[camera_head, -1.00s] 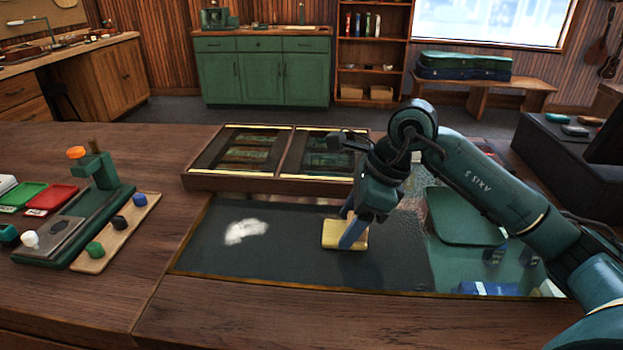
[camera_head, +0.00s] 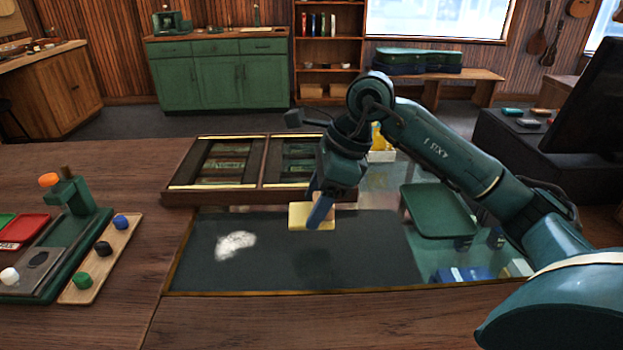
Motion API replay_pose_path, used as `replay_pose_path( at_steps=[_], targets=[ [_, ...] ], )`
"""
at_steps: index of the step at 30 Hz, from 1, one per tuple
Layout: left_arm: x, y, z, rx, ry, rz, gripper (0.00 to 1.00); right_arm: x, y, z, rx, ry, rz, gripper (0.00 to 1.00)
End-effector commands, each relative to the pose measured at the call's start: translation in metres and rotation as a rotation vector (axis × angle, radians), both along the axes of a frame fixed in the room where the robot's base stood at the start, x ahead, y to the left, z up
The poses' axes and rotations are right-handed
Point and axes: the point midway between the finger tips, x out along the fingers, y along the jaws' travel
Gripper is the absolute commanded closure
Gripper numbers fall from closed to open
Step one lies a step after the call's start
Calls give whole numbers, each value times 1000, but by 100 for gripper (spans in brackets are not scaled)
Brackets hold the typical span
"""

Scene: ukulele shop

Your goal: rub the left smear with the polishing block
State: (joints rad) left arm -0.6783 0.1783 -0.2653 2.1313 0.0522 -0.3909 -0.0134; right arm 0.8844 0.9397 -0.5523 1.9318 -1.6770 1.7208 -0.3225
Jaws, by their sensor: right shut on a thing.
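A white smear (camera_head: 234,244) lies on the left part of the dark glass panel (camera_head: 370,265) set in the counter. My right gripper (camera_head: 318,222) is shut on the yellow polishing block (camera_head: 300,216). It holds the block over the back middle of the panel, to the right of the smear and apart from it. A dark shadow patch shows on the panel below the block, so the block seems to be above the glass. My gripper hides part of the block. Only one smear shows. My left gripper is not in view.
A wooden two-part display case (camera_head: 262,192) stands along the panel's back edge, close behind the block. A green tray (camera_head: 438,210) lies to the right. At the left are a green press (camera_head: 70,215) and a wooden strip (camera_head: 103,262) with coloured knobs.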

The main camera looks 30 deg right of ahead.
Motion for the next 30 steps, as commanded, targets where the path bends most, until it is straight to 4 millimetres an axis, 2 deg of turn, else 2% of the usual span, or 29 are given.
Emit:
replay_pose_path(
  at_steps=[3, 9, 30],
  targets=[
    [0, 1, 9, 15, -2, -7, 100, 0, -3, 15, -1, -2, -3, 63],
    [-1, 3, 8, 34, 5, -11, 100, -2, -6, 25, 0, 0, -2, 63],
    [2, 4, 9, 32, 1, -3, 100, -2, -6, 25, 0, 0, -2, 63]
  ],
)
